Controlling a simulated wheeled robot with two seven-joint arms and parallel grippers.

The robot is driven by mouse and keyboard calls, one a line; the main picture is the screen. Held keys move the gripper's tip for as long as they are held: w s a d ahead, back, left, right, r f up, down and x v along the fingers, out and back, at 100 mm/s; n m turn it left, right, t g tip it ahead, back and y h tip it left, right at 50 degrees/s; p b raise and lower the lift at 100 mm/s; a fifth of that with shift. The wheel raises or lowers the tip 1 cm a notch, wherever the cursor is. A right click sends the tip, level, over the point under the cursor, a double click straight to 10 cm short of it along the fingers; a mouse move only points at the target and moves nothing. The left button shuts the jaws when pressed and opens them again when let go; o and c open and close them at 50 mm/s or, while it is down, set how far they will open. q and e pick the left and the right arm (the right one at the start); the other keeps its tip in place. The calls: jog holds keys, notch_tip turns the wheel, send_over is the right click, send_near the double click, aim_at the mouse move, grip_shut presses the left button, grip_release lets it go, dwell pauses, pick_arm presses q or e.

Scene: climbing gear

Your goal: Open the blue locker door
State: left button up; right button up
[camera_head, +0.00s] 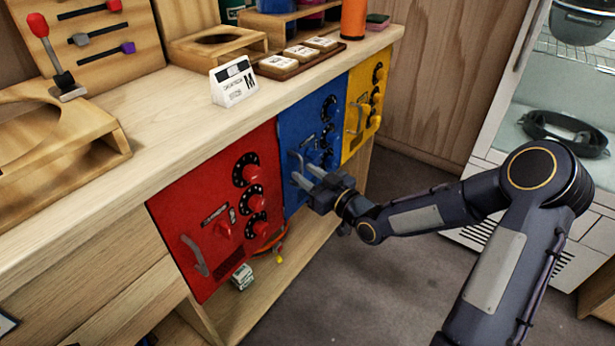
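The blue locker door (299,124) is flush in the cabinet front between a red and a yellow door, and looks shut. It carries dark round knobs and a grey bar handle (296,160) on its left part. My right gripper (303,172) is at the lower end of this handle, its two fingers apart with a gap between them. I cannot tell whether the fingers touch the handle. The gripper body hides the lower right part of the blue door. My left gripper is not in view.
The red door (215,200) is left of the blue one, the yellow door (362,104) right. A wooden counter (150,140) above holds a white sign (233,82), a tray of tiles (300,56) and an orange cylinder (354,18). Grey floor in front is clear.

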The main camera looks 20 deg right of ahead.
jog(key=shift+w+a, duration=0.1)
jog(key=shift+w, duration=0.1)
jog(key=shift+c, duration=0.4)
grip_shut()
